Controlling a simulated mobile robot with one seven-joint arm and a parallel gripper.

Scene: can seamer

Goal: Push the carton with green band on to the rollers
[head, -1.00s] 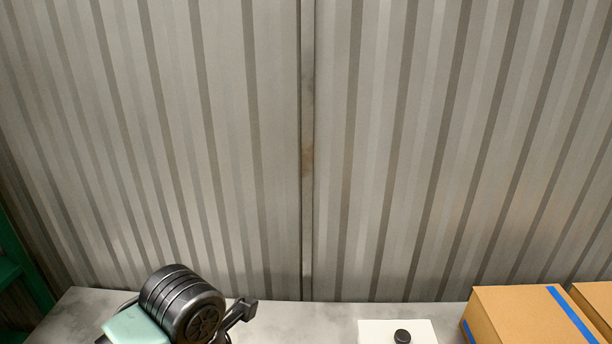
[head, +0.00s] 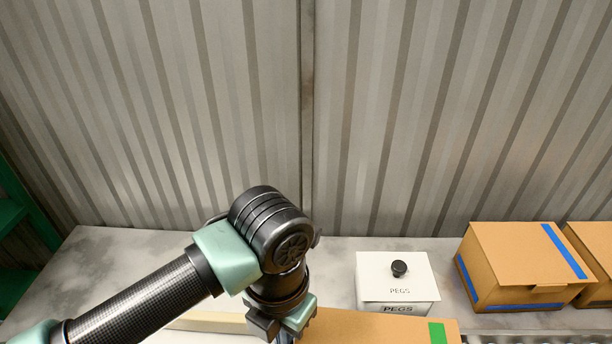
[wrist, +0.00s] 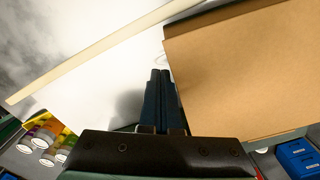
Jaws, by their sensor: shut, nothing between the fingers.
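The carton with the green band (head: 380,325) lies at the bottom of the head view, its green band (head: 437,333) near its right end. The carton's brown top (wrist: 245,75) fills the right of the wrist view. My gripper (head: 283,330) is at the carton's left end, its tips partly hidden by the arm and the frame edge. In the wrist view my fingers (wrist: 160,80) are together and empty, close beside the carton's left edge; I cannot tell whether they touch it. Grey rollers (head: 545,338) show at the bottom right, to the right of the carton.
A white PEGS box (head: 397,283) with a black knob stands behind the carton. Two cartons with blue bands (head: 515,262) stand at the back right. A pale rail (wrist: 95,55) crosses the wrist view. Small jars (wrist: 45,140) and blue boxes (wrist: 298,158) show low in it.

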